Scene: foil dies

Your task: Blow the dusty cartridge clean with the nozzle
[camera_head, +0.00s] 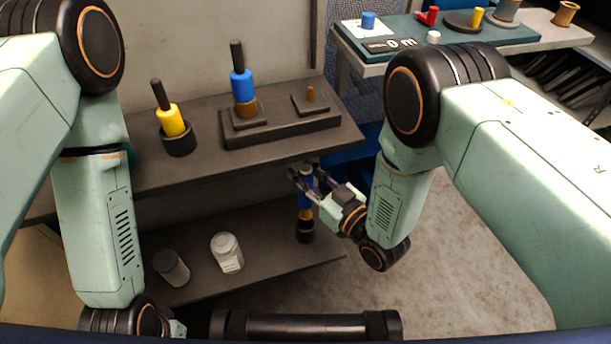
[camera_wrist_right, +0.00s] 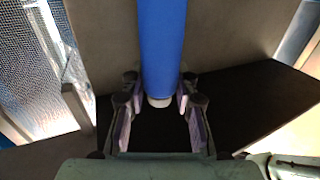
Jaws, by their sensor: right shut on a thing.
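My right gripper (camera_head: 307,180) is shut on a blue cylinder (camera_head: 305,198) in front of the shelf's right part. The cylinder stands about upright, with a brass-coloured band and a dark lower end. In the right wrist view, the blue cylinder (camera_wrist_right: 162,45) runs between the fingers of my right gripper (camera_wrist_right: 160,92) and ends in a pale tip. A second blue piece (camera_head: 242,85) with a black top and brass base stands upright on a dark block on the upper shelf. I cannot tell which piece is the nozzle or the cartridge, and no dust shows. My left gripper's fingers are not in view.
A yellow piece (camera_head: 171,121) stands in a black cup (camera_head: 178,140) on the upper shelf (camera_head: 205,167). A side table (camera_head: 350,66) holds coloured parts.

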